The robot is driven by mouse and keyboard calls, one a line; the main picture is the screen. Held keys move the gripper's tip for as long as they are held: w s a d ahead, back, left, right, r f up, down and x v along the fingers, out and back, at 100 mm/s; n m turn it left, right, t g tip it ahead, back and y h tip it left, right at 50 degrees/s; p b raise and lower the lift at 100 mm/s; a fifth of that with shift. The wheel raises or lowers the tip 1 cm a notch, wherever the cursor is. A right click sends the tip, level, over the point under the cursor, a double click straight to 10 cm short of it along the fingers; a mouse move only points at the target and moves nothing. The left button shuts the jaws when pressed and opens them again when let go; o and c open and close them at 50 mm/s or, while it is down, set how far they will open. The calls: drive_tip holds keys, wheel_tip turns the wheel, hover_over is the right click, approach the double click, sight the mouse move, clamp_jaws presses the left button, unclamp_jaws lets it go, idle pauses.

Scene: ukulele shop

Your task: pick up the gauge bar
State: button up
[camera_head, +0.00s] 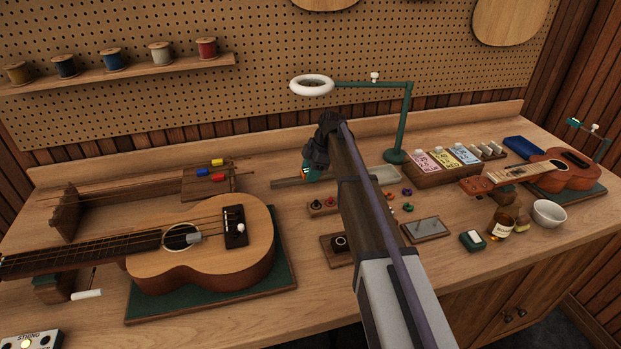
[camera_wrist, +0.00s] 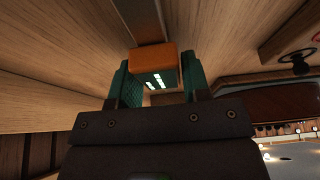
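The gauge bar is a flat grey metal strip with an orange block at one end. In the head view its grey strip (camera_head: 287,183) sticks out to the left of my gripper (camera_head: 312,174), low over the back middle of the bench. In the wrist view the orange block (camera_wrist: 153,58) fills the space between my gripper's green fingers (camera_wrist: 157,80), with no clear gap at either side. The grey strip (camera_wrist: 138,20) runs away beyond it. My gripper looks shut on the block. Whether the bar touches the bench cannot be told.
A ukulele (camera_head: 205,250) lies on a green mat at the left. A magnifier lamp (camera_head: 408,120) stands behind my gripper to the right. A small tray (camera_head: 385,174), small rings and a box rack (camera_head: 445,170) lie to the right. Bare wood shows just left of the bar.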

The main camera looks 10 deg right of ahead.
drive_tip(key=c, duration=0.6)
